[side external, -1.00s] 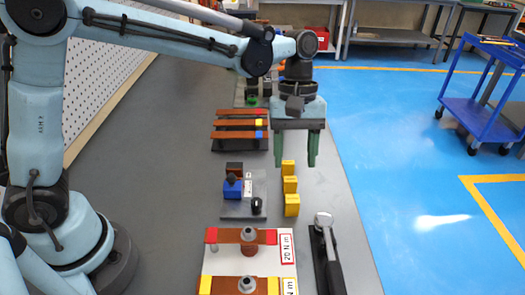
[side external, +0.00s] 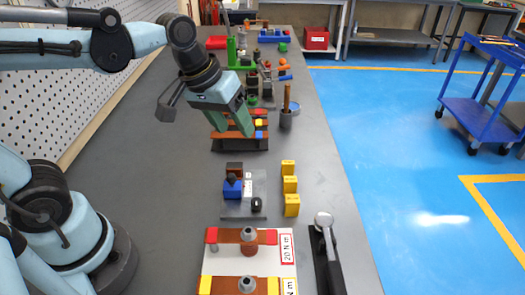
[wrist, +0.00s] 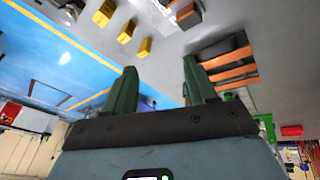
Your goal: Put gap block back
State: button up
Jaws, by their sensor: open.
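Three yellow blocks, likely the gap blocks, stand in a row on the bench: a far one (side external: 288,167), a middle one (side external: 290,184) and a near one (side external: 292,205). They also show at the top of the wrist view as separate yellow blocks (wrist: 126,31). Left of them is a grey plate (side external: 236,211) bearing a blue block (side external: 232,189), a dark brown block (side external: 234,170) and a black knob (side external: 256,204). My gripper (side external: 235,130) is open and empty, tilted, up and left of the yellow blocks; its green fingers show apart in the wrist view (wrist: 160,66).
A rack of copper-coloured bars (side external: 240,146) lies behind the plate, near my fingers in the picture. A white board (side external: 226,262) with bars and a torque wrench (side external: 328,250) are in front. A cup (side external: 287,118) and small tools stand farther back. The left bench is clear.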

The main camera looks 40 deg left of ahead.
jog(key=s+a+f+m+t, duration=0.1)
jog(key=a, duration=0.1)
jog(key=s+a+f+m+t+y, duration=0.1)
jog(key=s+a+m+t, duration=0.1)
jog(key=shift+s+f, duration=0.15)
dwell(1.3)
